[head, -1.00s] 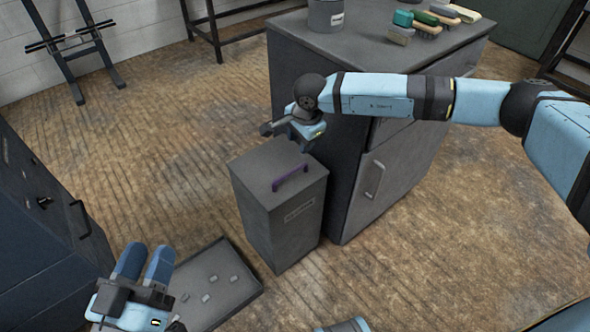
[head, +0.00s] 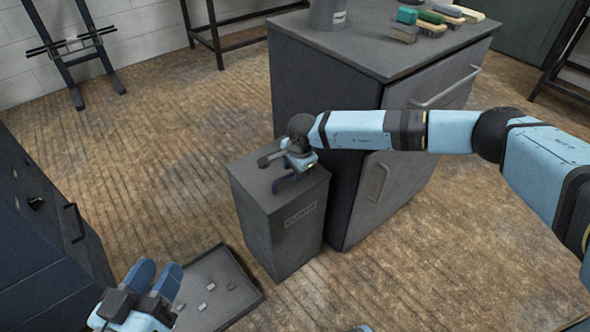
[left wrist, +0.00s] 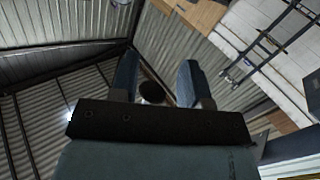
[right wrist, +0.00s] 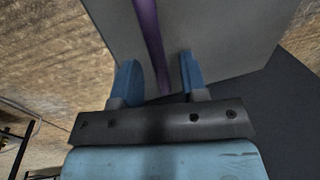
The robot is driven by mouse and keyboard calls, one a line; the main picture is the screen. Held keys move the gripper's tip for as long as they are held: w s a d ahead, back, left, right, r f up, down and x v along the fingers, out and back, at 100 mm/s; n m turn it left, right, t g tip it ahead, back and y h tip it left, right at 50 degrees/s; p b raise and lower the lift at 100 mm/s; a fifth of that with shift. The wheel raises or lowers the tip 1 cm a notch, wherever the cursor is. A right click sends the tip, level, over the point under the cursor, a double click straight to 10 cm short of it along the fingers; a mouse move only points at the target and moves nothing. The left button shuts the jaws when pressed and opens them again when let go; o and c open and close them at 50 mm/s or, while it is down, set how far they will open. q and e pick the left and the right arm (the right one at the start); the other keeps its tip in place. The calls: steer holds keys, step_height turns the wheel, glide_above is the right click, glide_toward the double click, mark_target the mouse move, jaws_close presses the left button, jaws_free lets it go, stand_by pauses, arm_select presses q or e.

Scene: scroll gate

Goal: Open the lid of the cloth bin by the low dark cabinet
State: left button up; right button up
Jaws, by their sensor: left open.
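The cloth bin (head: 271,229) is a tall grey box with a label on its front, standing beside the low dark cabinet (head: 318,80). Its flat lid (head: 256,188) is closed and carries a purple handle (head: 284,184). My right gripper (head: 298,166) is right above the lid at the handle, which it partly hides in the head view. In the right wrist view the handle (right wrist: 148,35) runs between the two open fingers, with a gap to the right finger. My left gripper (head: 155,276) is open and empty at lower left, away from the bin.
A low grey tray (head: 246,305) with several small pieces lies on the floor left of the bin. A dark blue cabinet (head: 45,245) stands at far left. Brushes (head: 430,18) and a grey canister (head: 327,14) sit on the low cabinet. Floor behind the bin is clear.

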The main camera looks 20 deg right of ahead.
steer(key=shift+c, duration=0.5)
jaws_close()
